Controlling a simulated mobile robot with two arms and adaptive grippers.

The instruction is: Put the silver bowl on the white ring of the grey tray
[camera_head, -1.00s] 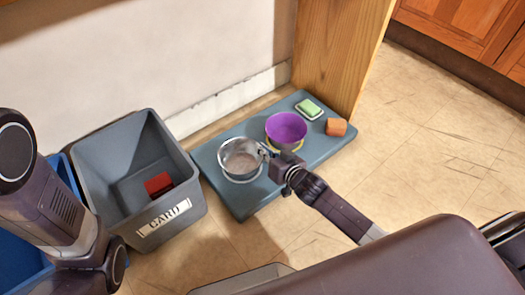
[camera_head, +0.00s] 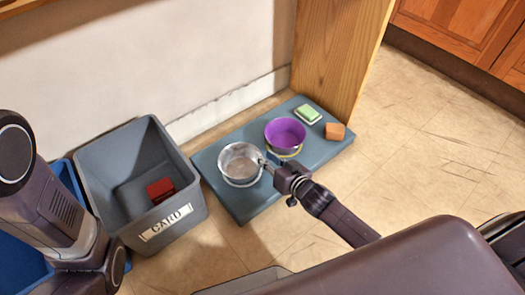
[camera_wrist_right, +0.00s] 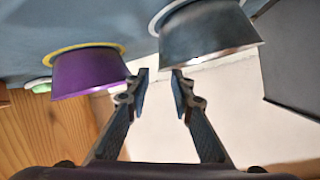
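The silver bowl (camera_head: 240,162) stands upright on the left part of the grey tray (camera_head: 250,207). The white ring (camera_head: 242,185) shows around its base, so the bowl appears to rest on it. My right gripper (camera_head: 265,163) is beside the bowl's right rim. In the right wrist view its two fingers (camera_wrist_right: 160,76) are apart with nothing between them, and the silver bowl (camera_wrist_right: 208,32) is just beyond the right finger. My left arm shows at the left edge, but its gripper is out of view.
A purple bowl (camera_head: 285,132) stands on a yellow ring to the right of the silver bowl. A green sponge-like block (camera_head: 308,114) and an orange block (camera_head: 334,131) are farther right. A grey bin (camera_head: 182,222) holding a red block (camera_head: 160,189) stands left of the tray.

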